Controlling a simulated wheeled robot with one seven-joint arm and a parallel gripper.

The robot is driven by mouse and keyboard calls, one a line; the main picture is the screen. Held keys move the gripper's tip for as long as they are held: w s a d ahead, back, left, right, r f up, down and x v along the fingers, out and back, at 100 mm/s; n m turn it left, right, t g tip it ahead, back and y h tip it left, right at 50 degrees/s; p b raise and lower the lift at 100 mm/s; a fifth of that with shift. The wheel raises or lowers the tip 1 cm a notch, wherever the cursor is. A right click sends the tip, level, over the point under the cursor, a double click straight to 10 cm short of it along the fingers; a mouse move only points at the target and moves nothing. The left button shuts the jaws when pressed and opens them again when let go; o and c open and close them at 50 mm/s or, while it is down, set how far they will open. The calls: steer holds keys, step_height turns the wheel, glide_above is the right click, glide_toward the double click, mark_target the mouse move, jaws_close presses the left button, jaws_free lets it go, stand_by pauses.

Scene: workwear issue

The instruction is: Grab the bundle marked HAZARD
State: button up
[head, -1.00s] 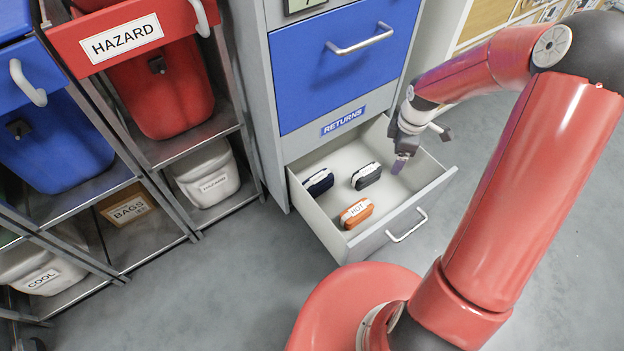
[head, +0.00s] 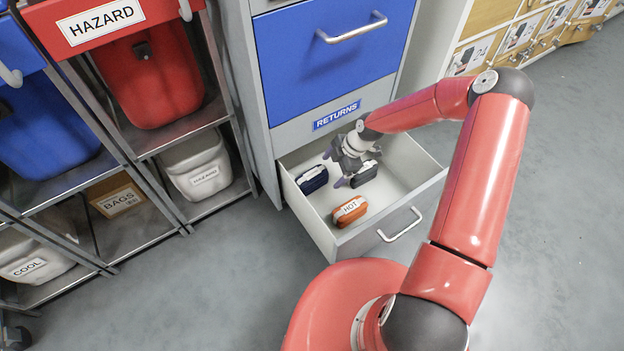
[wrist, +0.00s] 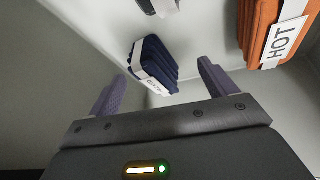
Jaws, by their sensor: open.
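Three folded bundles lie in the open drawer (head: 399,205) marked RETURNS. A navy bundle (head: 313,182) is at the left, a dark grey bundle (head: 368,172) at the right, and an orange bundle (head: 350,211) marked HOT nearest the front. The labels on the navy and dark grey bundles are too small to read. My gripper (head: 341,174) is open over the drawer, between the navy and dark grey bundles. In the wrist view the navy bundle (wrist: 155,60) shows beyond and between the open fingertips (wrist: 162,82), apart from them. The orange bundle (wrist: 258,32) is at upper right.
A red unit marked HAZARD (head: 100,22) stands on the shelving at left. White bins (head: 195,165) and a BAGS box (head: 115,196) sit lower on the shelves. Drawer walls surround the bundles. The grey floor (head: 220,280) in front is clear.

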mark_target(314, 174)
steer(key=shift+a, duration=2.35)
steer(key=shift+b+x, duration=0.35)
steer(key=shift+x, duration=1.15)
steer(key=c, duration=1.2)
